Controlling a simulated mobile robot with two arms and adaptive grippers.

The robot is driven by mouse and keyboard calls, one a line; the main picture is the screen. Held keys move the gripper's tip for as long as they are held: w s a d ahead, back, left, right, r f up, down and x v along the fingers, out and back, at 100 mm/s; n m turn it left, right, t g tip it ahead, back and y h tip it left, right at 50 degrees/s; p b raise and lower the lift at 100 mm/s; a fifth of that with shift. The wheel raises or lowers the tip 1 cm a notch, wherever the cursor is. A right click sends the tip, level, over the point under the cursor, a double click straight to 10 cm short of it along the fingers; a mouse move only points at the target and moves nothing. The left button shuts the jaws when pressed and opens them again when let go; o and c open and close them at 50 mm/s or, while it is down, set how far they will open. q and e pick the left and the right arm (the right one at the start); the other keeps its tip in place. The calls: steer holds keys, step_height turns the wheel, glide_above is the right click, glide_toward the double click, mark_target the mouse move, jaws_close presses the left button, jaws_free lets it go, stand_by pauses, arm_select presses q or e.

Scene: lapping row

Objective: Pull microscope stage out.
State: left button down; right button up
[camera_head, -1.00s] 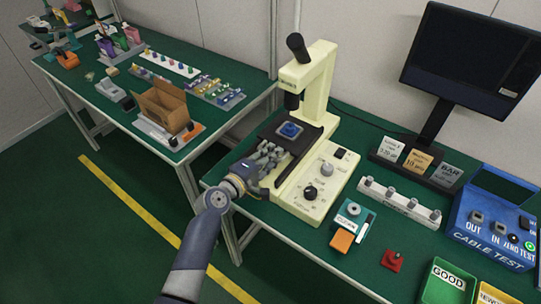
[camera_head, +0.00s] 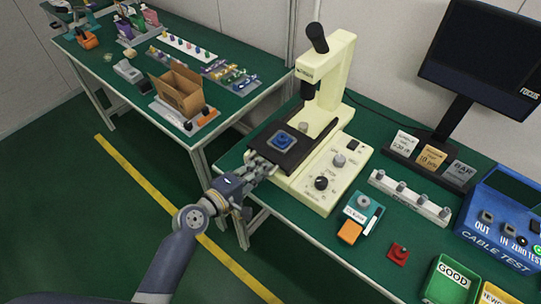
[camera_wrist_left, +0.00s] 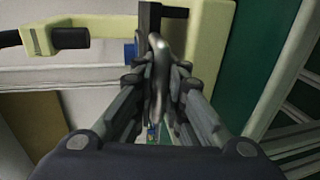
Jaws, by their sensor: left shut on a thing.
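The cream microscope (camera_head: 340,85) stands on the green bench in the head view. Its black stage (camera_head: 262,141) sticks out to the left of the column and carries a blue square piece (camera_head: 283,141). My left gripper (camera_head: 262,168) is at the stage's near left edge, with its fingers together. In the left wrist view the fingers (camera_wrist_left: 160,75) close around a shiny grey handle-like part (camera_wrist_left: 160,82), in line with the dark stage (camera_wrist_left: 150,20). The fingers partly hide the grip. My right gripper is not in view.
A control panel with a black knob (camera_head: 321,183) is right of the stage. A teal and orange device (camera_head: 351,232), a red button block (camera_head: 398,253) and a blue cable tester (camera_head: 500,235) stand further right. Floor is open left of the bench, towards another table.

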arm_select(q)
steer(key=shift+s+a+f, duration=0.1)
steer(key=shift+f, duration=0.05)
steer(key=c, duration=1.9)
jaws_free()
steer(key=shift+s+a, duration=0.1)
steer(key=shift+c, duration=0.2)
steer(key=shift+s+a, duration=0.1)
steer(key=shift+s, duration=0.05)
steer(key=v, duration=1.2)
